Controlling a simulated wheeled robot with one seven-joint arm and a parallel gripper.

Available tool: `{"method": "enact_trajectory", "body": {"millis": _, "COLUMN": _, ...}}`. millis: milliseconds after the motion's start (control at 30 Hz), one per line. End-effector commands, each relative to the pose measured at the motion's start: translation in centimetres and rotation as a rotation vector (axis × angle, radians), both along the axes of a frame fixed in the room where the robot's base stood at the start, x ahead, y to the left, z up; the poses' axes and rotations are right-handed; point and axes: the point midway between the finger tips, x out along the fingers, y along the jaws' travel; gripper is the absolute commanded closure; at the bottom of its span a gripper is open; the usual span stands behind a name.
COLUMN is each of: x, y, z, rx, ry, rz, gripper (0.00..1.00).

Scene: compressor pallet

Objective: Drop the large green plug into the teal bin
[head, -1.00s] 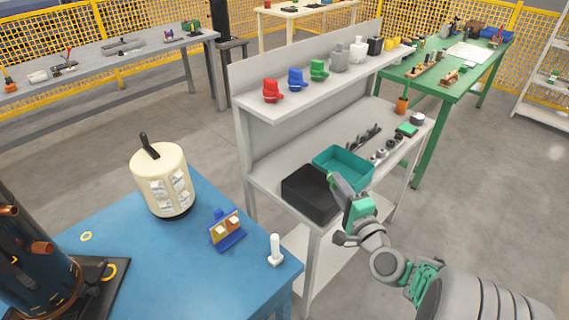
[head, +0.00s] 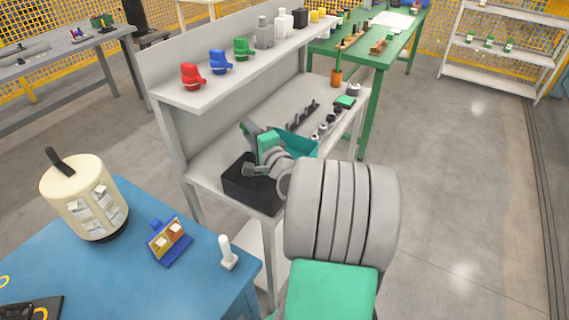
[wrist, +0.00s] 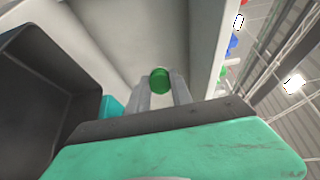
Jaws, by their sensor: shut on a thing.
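The large green plug (wrist: 160,80) is held between the two grey fingers of my gripper (wrist: 162,92), with its round green end showing in the wrist view. In the head view my gripper (head: 248,129) is raised over the bench by the bins, pointing up and left; I cannot make out the plug there. The teal bin (head: 304,146) stands on the bench to the right of my gripper, partly hidden by my arm. A teal corner of it shows in the wrist view (wrist: 112,104). The plug is outside the bin.
A black bin (head: 238,190) stands beside the teal bin, under my arm. An upper shelf (head: 215,85) with red, blue and green items is behind. Small parts and a green block (head: 345,101) lie to the right. A blue table (head: 120,270) is at front left.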

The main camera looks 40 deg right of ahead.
Motion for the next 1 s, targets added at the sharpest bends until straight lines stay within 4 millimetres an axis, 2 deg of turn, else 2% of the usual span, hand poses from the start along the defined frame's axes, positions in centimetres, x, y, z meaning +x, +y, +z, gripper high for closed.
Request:
{"method": "enact_trajectory", "body": {"millis": 33, "x": -0.7, "y": -3.2, "z": -0.5, "rx": -0.001, "ry": -0.002, "rz": -0.063, "gripper": 1.00}}
{"method": "enact_trajectory", "body": {"millis": 100, "x": -1.6, "y": -6.8, "z": -0.2, "rx": -0.002, "ry": -0.007, "rz": -0.136, "gripper": 1.00}}
{"method": "enact_trajectory", "body": {"millis": 200, "x": -2.9, "y": -10.5, "z": 0.3, "rx": -0.002, "ry": -0.011, "rz": -0.212, "gripper": 1.00}}
{"method": "enact_trajectory", "body": {"millis": 300, "x": -3.7, "y": -12.4, "z": 0.6, "rx": -0.001, "ry": -0.016, "rz": -0.252, "gripper": 1.00}}
{"method": "enact_trajectory", "body": {"millis": 467, "x": -3.9, "y": -12.9, "z": 0.0, "rx": -0.001, "ry": -0.016, "rz": -0.263, "gripper": 1.00}}
{"method": "enact_trajectory", "body": {"millis": 800, "x": -3.9, "y": -12.8, "z": -4.7, "rx": -0.002, "ry": -0.016, "rz": -0.261, "gripper": 1.00}}
{"method": "enact_trajectory", "body": {"millis": 1000, "x": -3.9, "y": -12.8, "z": -5.2, "rx": -0.004, "ry": -0.017, "rz": -0.261, "gripper": 1.00}}
